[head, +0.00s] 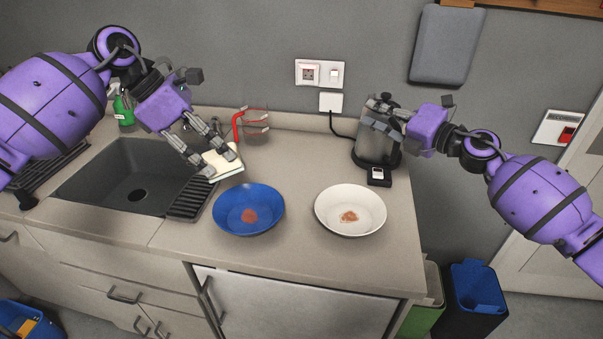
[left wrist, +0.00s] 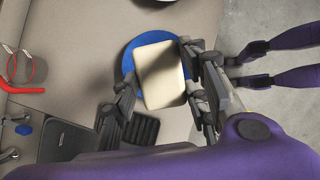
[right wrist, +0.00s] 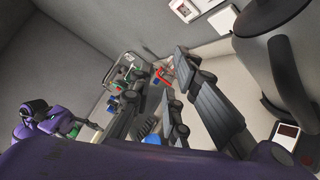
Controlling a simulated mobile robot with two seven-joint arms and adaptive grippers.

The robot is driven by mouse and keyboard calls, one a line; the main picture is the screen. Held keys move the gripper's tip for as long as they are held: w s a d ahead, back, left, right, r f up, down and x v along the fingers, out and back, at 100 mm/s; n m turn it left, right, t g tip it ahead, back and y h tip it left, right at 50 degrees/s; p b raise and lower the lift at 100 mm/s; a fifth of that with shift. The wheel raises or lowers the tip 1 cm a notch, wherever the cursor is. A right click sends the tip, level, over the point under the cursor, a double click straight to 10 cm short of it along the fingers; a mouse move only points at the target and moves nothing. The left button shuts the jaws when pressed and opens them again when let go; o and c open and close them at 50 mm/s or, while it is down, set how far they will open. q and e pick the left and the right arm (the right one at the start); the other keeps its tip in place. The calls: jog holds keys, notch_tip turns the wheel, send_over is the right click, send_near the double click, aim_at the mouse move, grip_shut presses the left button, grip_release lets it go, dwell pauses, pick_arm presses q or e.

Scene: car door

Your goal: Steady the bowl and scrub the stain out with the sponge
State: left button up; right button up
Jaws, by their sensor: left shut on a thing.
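My left gripper (head: 207,152) is shut on a pale cream sponge (head: 222,163); the left wrist view shows the sponge (left wrist: 160,74) between its fingers. It hangs just behind the blue bowl (head: 228,222) and appears above the counter. The blue bowl has a reddish-brown stain (head: 250,216) inside; in the left wrist view, the sponge covers most of the bowl (left wrist: 128,62). A white bowl (head: 350,194) with a similar stain (head: 349,216) stands to its right. My right gripper (head: 384,116) is open and looks empty, in front of the kettle.
A kettle (head: 374,146) stands at the back right, with a small dark device (head: 378,176) before it. The sink (head: 125,187) is left of the bowls. A glass jug with a red handle (head: 238,126) stands behind the sponge. The counter right of the white bowl is clear.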

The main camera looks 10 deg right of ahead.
jog(key=s+a+f+n+g+y, duration=0.1)
jog(key=a+f+n+g, duration=0.1)
jog(key=a+g, duration=0.35)
jog(key=s+a+f+n+g+y, duration=0.1)
jog(key=a+f+n+g+y, duration=0.15)
jog(key=a, duration=0.65)
jog(key=g+h, duration=0.6)
jog(key=h, duration=0.1)
send_near(271, 216)
jog(key=x, duration=0.6)
jog(key=shift+w+a+f, duration=0.15)
jog(key=shift+f, duration=0.2)
jog(key=shift+c, duration=0.5)
jog(key=shift+y, duration=0.25)
grip_shut()
